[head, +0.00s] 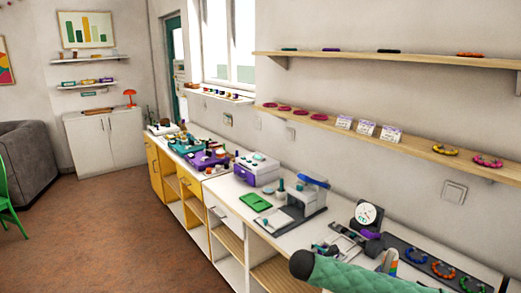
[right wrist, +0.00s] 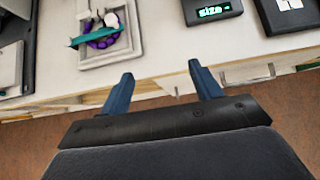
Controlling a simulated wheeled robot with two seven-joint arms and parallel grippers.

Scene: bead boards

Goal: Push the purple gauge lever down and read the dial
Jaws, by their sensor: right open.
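The gauge has a round white dial (head: 368,214) in a dark upright housing on the counter in the head view. Its purple lever (head: 371,235) sticks out just below the dial; the dial reading is too small to make out. My right gripper (right wrist: 163,86) is open with nothing between its blue fingers, over the counter's front edge in the right wrist view. In the head view my green-sleeved right arm comes in at the bottom, in front of the gauge, and its fingers cannot be made out. My left gripper is not in view.
In the right wrist view a pale tray (right wrist: 86,62) holds a purple ring and a teal piece. A dark box with a lit "size" display (right wrist: 212,9) stands to its right. A dark board (head: 408,258) with several bead rings lies right of the gauge, below wall shelves.

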